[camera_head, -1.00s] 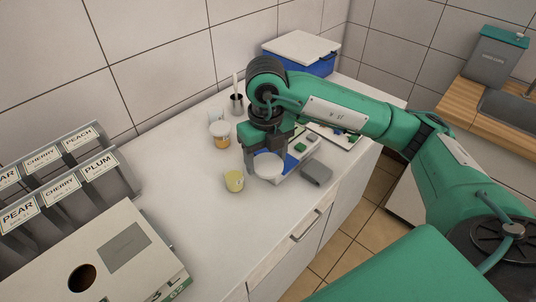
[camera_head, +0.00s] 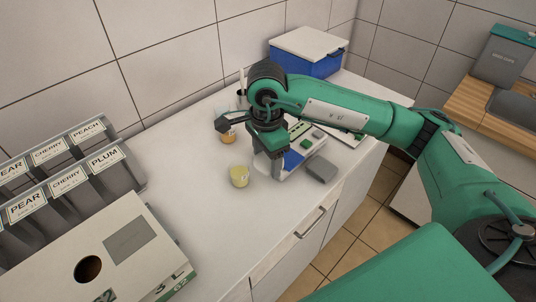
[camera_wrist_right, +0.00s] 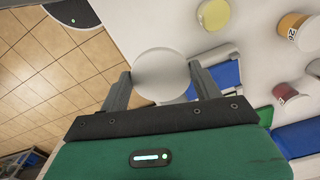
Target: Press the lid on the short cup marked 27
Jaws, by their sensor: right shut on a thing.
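My right gripper (camera_head: 271,170) is shut on a round white lid (camera_wrist_right: 160,72), held flat between the two fingers in the right wrist view. In the head view the gripper hides most of the lid. A short yellow cup (camera_head: 239,177) stands open on the counter, just left of the gripper and apart from it. The same yellow cup shows at the top of the wrist view (camera_wrist_right: 214,14). I cannot read a number on it. An orange cup (camera_head: 228,138) with a label (camera_wrist_right: 293,32) stands farther back. My left gripper is not in view.
A scale-like device with a blue patch (camera_head: 292,160) and a grey block (camera_head: 321,172) lie right of the gripper. A red cup (camera_wrist_right: 285,91) shows in the wrist view. A blue box (camera_head: 305,62) stands behind. The counter left of the yellow cup is clear.

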